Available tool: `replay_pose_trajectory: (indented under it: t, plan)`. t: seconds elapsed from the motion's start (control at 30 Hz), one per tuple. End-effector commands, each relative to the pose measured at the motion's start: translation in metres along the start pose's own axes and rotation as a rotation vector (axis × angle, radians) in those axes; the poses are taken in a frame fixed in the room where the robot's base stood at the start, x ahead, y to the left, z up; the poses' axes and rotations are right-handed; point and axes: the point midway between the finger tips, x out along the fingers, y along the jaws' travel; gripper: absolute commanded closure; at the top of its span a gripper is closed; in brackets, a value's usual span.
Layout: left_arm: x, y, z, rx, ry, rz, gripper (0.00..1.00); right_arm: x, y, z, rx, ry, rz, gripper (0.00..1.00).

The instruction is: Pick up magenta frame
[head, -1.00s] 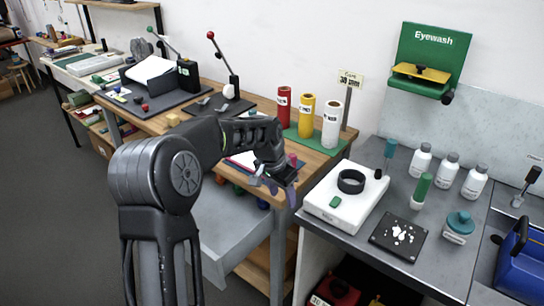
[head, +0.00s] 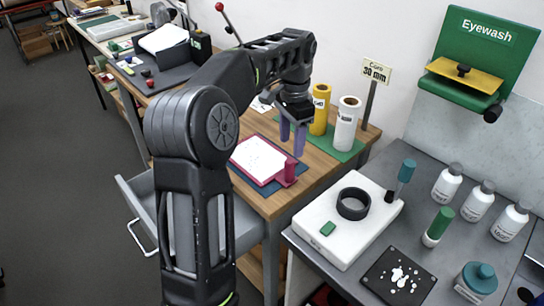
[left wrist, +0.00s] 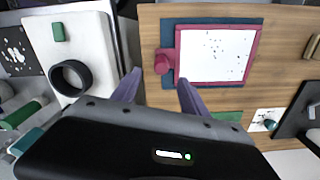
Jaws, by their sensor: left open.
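The magenta frame (head: 263,165) lies flat on a blue mat on the wooden table, with a white speckled sheet inside it and an upright magenta handle at its right corner. My right gripper is not in view.
Yellow and white rolls (head: 346,124) stand on a green mat close to the right of my left gripper. A white device with a black ring (head: 353,203) stands on the grey bench at the right. An open grey drawer (head: 150,212) juts out below the table.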

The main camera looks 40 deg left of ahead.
Motion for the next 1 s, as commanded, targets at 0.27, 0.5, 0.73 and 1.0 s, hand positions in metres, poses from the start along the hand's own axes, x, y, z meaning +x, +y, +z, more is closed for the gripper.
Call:
replay_pose_trajectory:
  t: [0.27, 0.5, 0.73, 1.0]
  plan:
    - [0.008, 0.000, 0.000, 0.000, -0.002, 0.002, 0.48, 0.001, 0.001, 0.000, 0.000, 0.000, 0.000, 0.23]
    - [0.027, 0.000, 0.000, 0.000, 0.001, 0.000, 0.48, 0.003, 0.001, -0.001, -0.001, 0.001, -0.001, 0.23]
    - [0.027, 0.000, 0.000, 0.000, 0.001, 0.000, 0.48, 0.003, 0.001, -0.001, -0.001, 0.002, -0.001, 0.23]
    - [0.051, -0.002, 0.002, 0.000, -0.004, 0.004, 0.48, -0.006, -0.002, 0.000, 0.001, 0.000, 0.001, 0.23]
